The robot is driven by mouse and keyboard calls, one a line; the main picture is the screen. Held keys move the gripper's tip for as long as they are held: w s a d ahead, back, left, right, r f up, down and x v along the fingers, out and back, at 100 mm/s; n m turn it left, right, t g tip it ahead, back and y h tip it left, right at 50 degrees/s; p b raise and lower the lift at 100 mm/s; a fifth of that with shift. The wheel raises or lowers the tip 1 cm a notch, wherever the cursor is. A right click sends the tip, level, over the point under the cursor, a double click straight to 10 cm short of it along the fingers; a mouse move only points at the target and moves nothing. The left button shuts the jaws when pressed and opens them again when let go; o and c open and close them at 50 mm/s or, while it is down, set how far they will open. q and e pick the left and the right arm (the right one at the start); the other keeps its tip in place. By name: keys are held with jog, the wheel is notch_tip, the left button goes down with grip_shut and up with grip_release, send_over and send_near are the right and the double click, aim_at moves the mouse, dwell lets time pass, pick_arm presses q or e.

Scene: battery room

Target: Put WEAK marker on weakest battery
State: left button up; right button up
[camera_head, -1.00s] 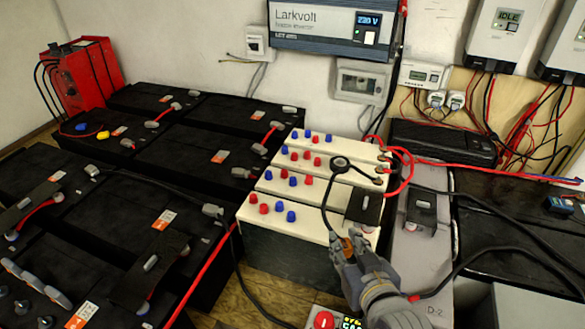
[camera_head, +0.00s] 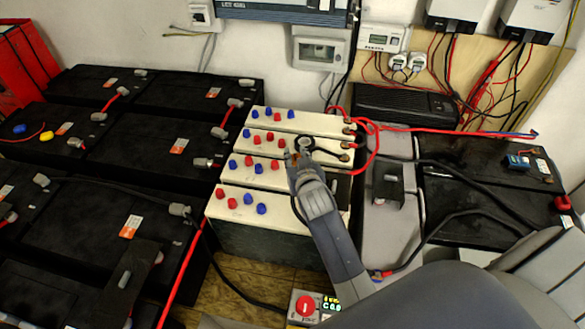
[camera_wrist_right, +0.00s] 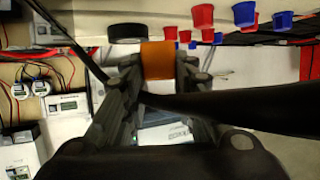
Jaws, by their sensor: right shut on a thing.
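Several white-topped batteries (camera_head: 262,194) stand in a row, with red and blue caps and dark sides. I cannot tell which is weakest, and no WEAK lettering is readable. In the right wrist view my right gripper (camera_wrist_right: 158,85) is shut on an orange piece (camera_wrist_right: 158,60), with a black disc (camera_wrist_right: 125,32) close by. My arm hides part of a black block (camera_head: 341,188) on the nearer batteries. My left gripper is not in view.
Black batteries (camera_head: 100,225) with grey terminals fill the left. A small meter with a red button (camera_head: 305,306) is at the bottom.

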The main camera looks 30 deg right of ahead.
jog(key=shift+f, duration=0.45)
notch_tip(320, 180, down, 4)
jog(key=shift+r, duration=0.2)
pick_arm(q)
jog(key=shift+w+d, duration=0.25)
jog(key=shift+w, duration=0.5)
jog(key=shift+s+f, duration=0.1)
pick_arm(e)
jog(key=shift+f, duration=0.15)
jog(key=o, duration=0.9)
jog(key=shift+c, duration=0.2)
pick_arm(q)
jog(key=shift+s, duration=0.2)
